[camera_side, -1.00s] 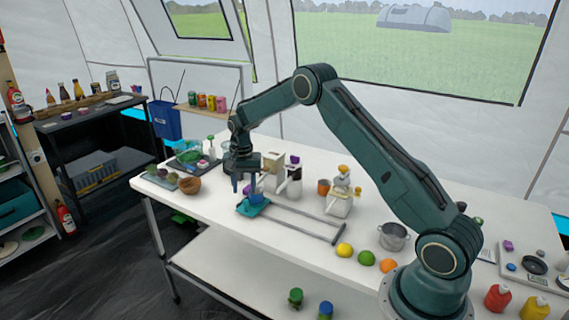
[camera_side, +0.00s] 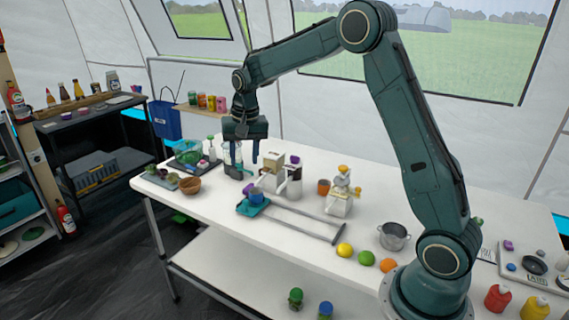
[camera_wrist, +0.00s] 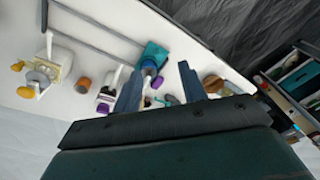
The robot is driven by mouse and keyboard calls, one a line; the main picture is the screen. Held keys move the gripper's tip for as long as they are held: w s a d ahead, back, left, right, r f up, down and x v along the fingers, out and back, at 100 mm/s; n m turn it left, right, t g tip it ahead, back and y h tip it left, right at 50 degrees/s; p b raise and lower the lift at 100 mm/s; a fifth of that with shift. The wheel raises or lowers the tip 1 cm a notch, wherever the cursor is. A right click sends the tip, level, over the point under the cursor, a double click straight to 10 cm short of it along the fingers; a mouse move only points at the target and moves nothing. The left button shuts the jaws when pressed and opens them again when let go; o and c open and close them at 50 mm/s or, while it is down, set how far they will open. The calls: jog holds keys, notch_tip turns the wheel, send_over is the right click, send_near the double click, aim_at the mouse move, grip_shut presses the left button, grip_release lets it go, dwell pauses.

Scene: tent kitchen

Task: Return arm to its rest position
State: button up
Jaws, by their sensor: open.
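My gripper (camera_side: 247,158) is raised above the white table, over its far left part. Its fingers point down, spread apart, with nothing held between them. It also shows in the wrist view (camera_wrist: 160,80), with its two fingers apart. Below it on the table is a teal tray (camera_side: 246,210) with a blue item (camera_side: 257,198) on it, standing at the end of a grey rail frame (camera_side: 300,221). My arm is bent upward, with its elbow high.
White and grey containers (camera_side: 294,183) stand close to the gripper. A wooden bowl (camera_side: 190,186) is at the left. A metal pot (camera_side: 393,237), a lemon (camera_side: 344,250), a lime (camera_side: 366,258) and an orange (camera_side: 388,265) lie near my base. The air around the gripper looks clear.

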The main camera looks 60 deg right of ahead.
jog(key=s+a+r+n+t, duration=0.2)
jog(key=s+a+r+n, duration=0.35)
jog(key=s+r, duration=0.75)
jog(key=s+a+f+n+t, duration=0.1)
jog(key=s+a, duration=0.2)
jog(key=s, duration=0.6)
jog(key=s+a+f+n+t, duration=0.1)
jog(key=s+a+f+n, duration=0.1)
jog(key=s, duration=0.8)
jog(key=shift+a, duration=0.4)
